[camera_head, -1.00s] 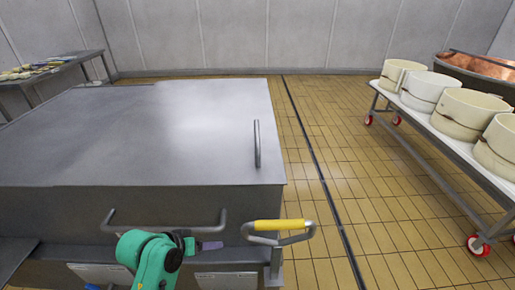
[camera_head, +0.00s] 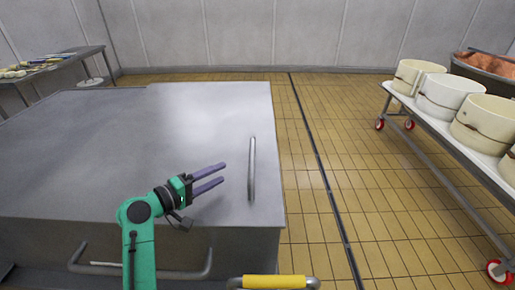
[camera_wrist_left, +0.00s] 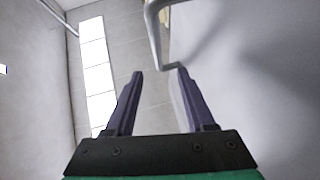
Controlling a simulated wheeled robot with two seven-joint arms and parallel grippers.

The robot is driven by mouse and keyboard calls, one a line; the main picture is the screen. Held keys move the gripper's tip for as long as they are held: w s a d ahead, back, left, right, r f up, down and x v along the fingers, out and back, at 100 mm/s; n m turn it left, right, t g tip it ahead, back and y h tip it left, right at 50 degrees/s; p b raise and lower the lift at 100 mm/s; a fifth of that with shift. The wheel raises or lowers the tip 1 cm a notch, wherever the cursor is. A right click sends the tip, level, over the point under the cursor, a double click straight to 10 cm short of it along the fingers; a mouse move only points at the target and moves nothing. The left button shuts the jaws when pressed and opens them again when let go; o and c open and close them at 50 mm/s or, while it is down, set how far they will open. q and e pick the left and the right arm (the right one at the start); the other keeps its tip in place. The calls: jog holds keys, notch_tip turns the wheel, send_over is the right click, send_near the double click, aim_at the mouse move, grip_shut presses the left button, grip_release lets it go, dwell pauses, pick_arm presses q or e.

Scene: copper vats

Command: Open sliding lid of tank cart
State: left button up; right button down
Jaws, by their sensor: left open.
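The tank cart's flat grey metal lid (camera_head: 110,140) fills the left and middle of the head view. It looks shut, with no opening showing. My right gripper is not in view.
A yellow-gripped push handle (camera_head: 274,282) and a grey bar (camera_head: 140,272) stick out from the cart's front. A white-topped trolley (camera_head: 440,121) with several round cream moulds stands at right. Tiled floor (camera_head: 320,150) lies clear between. A side table (camera_head: 60,62) stands far left.

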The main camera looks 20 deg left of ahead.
aim_at(250, 157)
pick_arm(q)
jog(key=shift+w+d+r, duration=0.15)
jog(key=shift+w+d, duration=0.15)
jog(key=x, duration=0.1)
jog(key=p+x, duration=0.1)
jog(key=x, duration=0.1)
jog(key=p+x, duration=0.1)
jog(key=x, duration=0.1)
jog(key=shift+d+r, duration=0.3)
jog(key=shift+d, duration=0.1)
jog(key=x, duration=0.6)
jog(key=shift+w+a+f+p, duration=0.1)
jog(key=shift+w+f+p, duration=0.05)
jog(key=shift+f+p, duration=0.25)
jog(key=shift+w+d, duration=0.3)
jog(key=shift+w, duration=0.05)
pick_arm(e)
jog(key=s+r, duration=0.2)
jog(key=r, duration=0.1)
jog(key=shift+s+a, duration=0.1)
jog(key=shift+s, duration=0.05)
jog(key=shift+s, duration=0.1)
pick_arm(q)
jog(key=c, duration=0.8)
grip_shut()
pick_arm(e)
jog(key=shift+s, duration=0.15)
pick_arm(q)
jog(key=shift+f, duration=0.15)
